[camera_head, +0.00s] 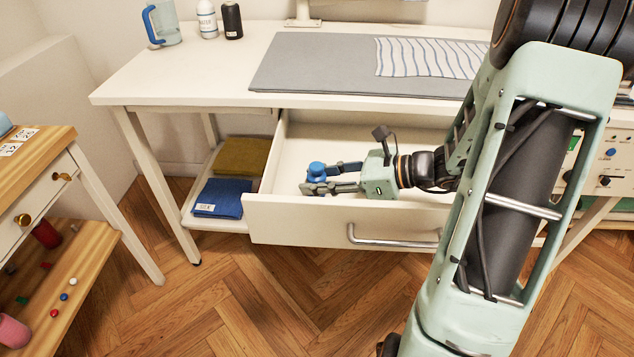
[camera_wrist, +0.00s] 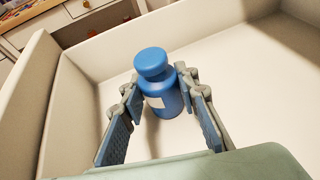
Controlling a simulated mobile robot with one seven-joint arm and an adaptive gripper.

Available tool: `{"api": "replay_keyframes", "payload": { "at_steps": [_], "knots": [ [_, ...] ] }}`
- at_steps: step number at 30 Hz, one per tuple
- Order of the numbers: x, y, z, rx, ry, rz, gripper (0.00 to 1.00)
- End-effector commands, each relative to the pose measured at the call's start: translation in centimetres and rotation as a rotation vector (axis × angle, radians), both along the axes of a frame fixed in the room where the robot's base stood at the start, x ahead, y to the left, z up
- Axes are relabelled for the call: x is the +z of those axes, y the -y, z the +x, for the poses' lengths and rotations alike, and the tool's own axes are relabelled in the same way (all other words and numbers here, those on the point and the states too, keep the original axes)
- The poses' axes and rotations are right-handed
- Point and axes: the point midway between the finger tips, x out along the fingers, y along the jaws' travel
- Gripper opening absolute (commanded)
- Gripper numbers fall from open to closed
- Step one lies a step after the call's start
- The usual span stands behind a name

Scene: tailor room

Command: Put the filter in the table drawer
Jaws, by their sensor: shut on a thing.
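The filter looks like a small blue bottle-shaped thing (camera_wrist: 160,88) with a round top and a pale label in the wrist view. It also shows in the head view (camera_head: 316,170). My gripper (camera_head: 322,178) is shut on it, with a finger on each side; the fingers also show in the wrist view (camera_wrist: 165,110). The table drawer (camera_head: 300,221) is pulled open under the white table (camera_head: 180,80). My gripper and the filter are inside the drawer's walls, low near its left end. I cannot tell whether the filter touches the drawer floor.
A grey mat (camera_head: 320,78) with striped cloth (camera_head: 425,57) lies on the tabletop. A blue-handled jug (camera_head: 163,24) and bottles stand at its back left. Folded cloths (camera_head: 222,198) lie on the shelf left of the drawer. A wooden cabinet (camera_head: 45,170) stands at the far left.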

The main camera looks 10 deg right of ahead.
Motion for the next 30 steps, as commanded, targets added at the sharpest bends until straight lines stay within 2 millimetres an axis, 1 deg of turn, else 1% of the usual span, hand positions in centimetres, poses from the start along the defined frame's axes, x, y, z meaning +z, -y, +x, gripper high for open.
{"api": "replay_keyframes", "payload": {
  "at_steps": [5, 9, 10, 14, 15, 22, 25, 29, 30],
  "knots": [
    [0.2, 0.0, 0.0, -0.001, 0.002, 0.000, 0.03],
    [-0.3, 0.0, 0.0, 0.000, 0.001, 0.001, 0.03],
    [-0.3, 0.0, 0.0, 0.000, 0.001, 0.001, 0.29],
    [-0.2, 0.0, 0.0, 0.000, 0.001, 0.000, 0.44],
    [-0.2, 0.0, 0.0, 0.000, 0.001, 0.000, 0.46],
    [-0.1, 0.0, 0.0, 0.000, 0.001, 0.000, 0.46],
    [0.4, 0.0, 0.0, 0.000, 0.002, 0.000, 0.46],
    [1.1, 1.5, -0.8, -0.003, 0.003, 0.000, 0.46],
    [1.4, 2.1, -1.1, -0.005, 0.002, -0.001, 0.46]
  ]
}}
